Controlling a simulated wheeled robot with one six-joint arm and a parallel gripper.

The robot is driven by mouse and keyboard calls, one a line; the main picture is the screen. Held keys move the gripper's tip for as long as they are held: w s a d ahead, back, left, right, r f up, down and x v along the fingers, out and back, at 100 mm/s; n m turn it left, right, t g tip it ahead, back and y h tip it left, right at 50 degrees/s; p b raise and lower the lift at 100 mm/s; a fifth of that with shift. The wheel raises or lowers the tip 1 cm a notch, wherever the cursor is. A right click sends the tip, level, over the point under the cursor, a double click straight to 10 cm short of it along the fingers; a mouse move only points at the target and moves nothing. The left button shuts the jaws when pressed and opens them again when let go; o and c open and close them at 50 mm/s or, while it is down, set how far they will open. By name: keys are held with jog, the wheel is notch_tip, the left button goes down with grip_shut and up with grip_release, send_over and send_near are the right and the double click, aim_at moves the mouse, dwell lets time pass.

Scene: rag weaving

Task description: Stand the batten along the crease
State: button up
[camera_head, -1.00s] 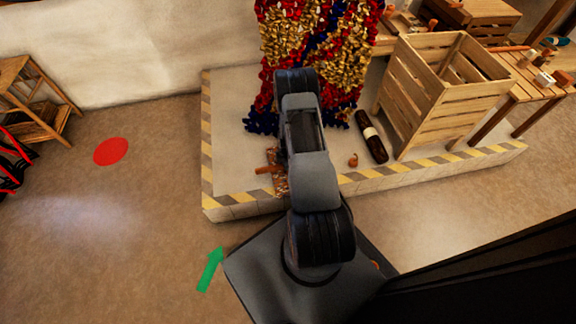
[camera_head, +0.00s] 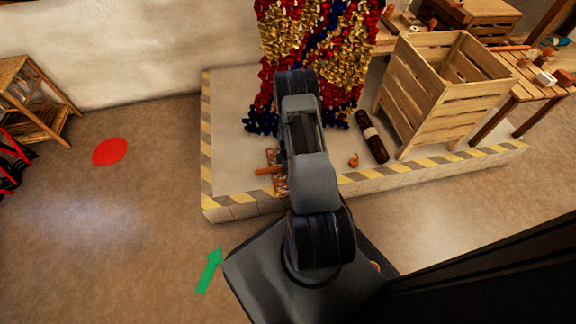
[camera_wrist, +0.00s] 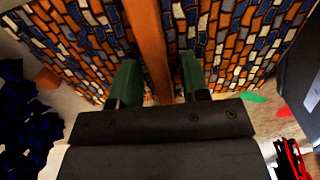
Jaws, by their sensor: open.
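An orange-brown wooden batten (camera_wrist: 150,45) runs up the wrist view between the two green fingers of my gripper (camera_wrist: 158,78). The fingers stand open, one on each side, with gaps visible beside the batten. Behind it spreads a cloth (camera_wrist: 225,45) patterned in orange, blue and white patches. I cannot make out a crease on it. In the head view, part of an orange stick (camera_head: 268,171) and of the patterned cloth (camera_head: 279,185) show at the left of my arm, which hides the rest and my gripper.
A low platform (camera_head: 230,160) with a striped edge bears a red, gold and blue rag hanging (camera_head: 345,60), a slatted crate (camera_head: 440,110), a dark roll (camera_head: 371,137) and a small orange item (camera_head: 353,160). Floor at the left is open, with a red disc (camera_head: 110,152) and green arrow (camera_head: 209,270).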

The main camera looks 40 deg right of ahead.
jog(key=shift+r, duration=0.1)
jog(key=w+a+r+m+t+p, duration=0.1)
jog(key=a+r+m+p, duration=0.3)
jog(key=r, duration=1.3)
jog(key=a+r+m+p, duration=0.2)
jog(key=a+r, duration=0.4)
jog(key=r, duration=1.1)
jog(key=s+a+r+m+t, duration=0.1)
jog(key=s+a+r+m, duration=0.6)
jog(key=s+a+r, duration=0.3)
jog(key=s+r, duration=0.3)
jog(key=shift+a+r+t, duration=0.3)
